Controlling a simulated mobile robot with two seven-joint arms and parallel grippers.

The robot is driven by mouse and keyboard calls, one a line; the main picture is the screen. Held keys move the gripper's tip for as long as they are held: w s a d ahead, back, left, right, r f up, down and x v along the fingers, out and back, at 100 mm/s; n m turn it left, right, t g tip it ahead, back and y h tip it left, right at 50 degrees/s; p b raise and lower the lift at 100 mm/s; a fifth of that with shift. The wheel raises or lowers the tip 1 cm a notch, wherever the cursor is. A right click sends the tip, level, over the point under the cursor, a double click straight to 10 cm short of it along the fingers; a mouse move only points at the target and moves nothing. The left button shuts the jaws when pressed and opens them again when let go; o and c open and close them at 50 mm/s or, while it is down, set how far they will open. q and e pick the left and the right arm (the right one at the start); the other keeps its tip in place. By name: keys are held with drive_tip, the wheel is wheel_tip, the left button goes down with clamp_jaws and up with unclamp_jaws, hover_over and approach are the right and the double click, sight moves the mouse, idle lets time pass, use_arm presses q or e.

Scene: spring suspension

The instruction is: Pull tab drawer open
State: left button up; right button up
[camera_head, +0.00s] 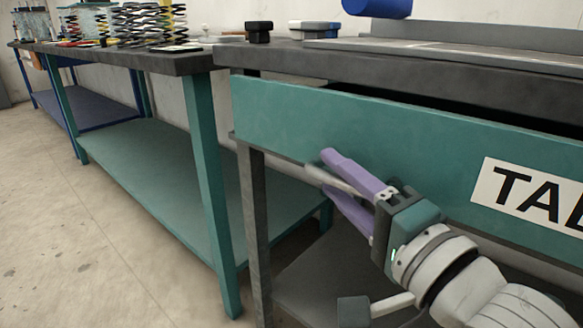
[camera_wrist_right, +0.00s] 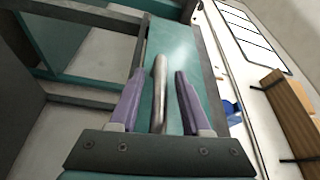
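The teal drawer front (camera_head: 400,140) with a white label (camera_head: 525,197) starting "TA" runs under the dark worktop. A dark gap shows between its top edge and the worktop, so it appears to stand out somewhat. My right gripper (camera_head: 335,175) has purple fingers and is at the lower left part of the drawer front. In the right wrist view a silver bar handle (camera_wrist_right: 160,75) lies between my fingers (camera_wrist_right: 156,95), with visible space on both sides. The fingers are open; contact with the handle cannot be told. My left gripper is not in view.
A second bench with a teal lower shelf (camera_head: 170,165) stands to the left, carrying several coil springs (camera_head: 148,22). A blue cylinder (camera_head: 377,7) and small boxes (camera_head: 258,31) are on the worktop. The floor (camera_head: 60,230) at left is clear.

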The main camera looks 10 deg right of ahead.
clamp_jaws()
idle(1.2)
